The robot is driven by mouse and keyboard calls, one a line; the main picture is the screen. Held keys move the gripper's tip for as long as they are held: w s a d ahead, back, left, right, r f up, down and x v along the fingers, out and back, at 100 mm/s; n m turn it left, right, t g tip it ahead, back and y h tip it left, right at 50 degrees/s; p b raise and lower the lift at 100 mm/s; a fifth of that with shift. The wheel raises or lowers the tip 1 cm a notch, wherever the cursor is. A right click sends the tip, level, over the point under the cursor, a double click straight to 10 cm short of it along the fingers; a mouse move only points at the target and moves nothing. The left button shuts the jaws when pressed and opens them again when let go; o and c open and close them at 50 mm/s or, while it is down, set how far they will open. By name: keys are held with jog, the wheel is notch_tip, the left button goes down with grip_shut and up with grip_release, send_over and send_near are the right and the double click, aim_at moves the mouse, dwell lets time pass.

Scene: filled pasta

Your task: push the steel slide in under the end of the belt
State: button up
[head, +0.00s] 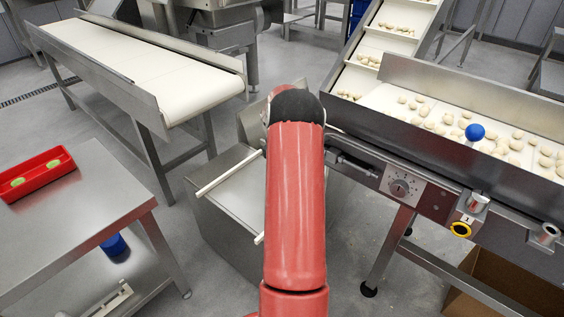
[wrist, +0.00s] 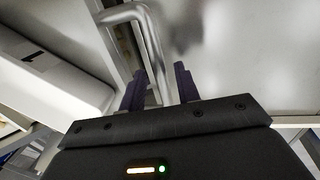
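The steel slide (head: 237,197) is a grey sheet-metal piece standing low between the two conveyors in the head view, partly hidden by my red arm. The end of the pasta belt (head: 350,107) is just right of my arm, above the slide's right side. In the wrist view a bent steel bar handle (wrist: 152,40) runs down between the two dark fingers of my gripper (wrist: 160,85). The fingers appear close against it on both sides. A broad steel surface (wrist: 245,55) lies to the right of the handle. My gripper is hidden behind the arm in the head view.
An empty white belt conveyor (head: 150,60) stands at the left. A steel table (head: 85,215) with a red tray (head: 38,174) is at the lower left. The pasta conveyor's control panel (head: 402,186) and legs stand at the right. Bare floor shows between the table and slide.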

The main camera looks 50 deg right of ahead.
jog(key=shift+o, duration=0.2)
notch_tip(320, 180, up, 8)
jog(key=a, duration=0.1)
jog(key=shift+a+f, duration=0.15)
jog(key=shift+a, duration=0.1)
dwell(0.6)
jog(key=s+a+r+t, duration=0.1)
jog(key=a+r, duration=0.7)
jog(key=a, duration=0.4)
jog(key=s+a+r+t, duration=0.1)
jog(key=s+a+r, duration=0.1)
jog(key=a+r, duration=0.85)
jog(key=s+a+f+t+y, duration=0.1)
jog(key=s+a+t+y, duration=0.1)
jog(key=s+a, duration=1.6)
jog(key=a+t, duration=0.1)
jog(key=a, duration=0.2)
jog(key=shift+s+f+m, duration=0.2)
jog(key=shift+f+m, duration=0.2)
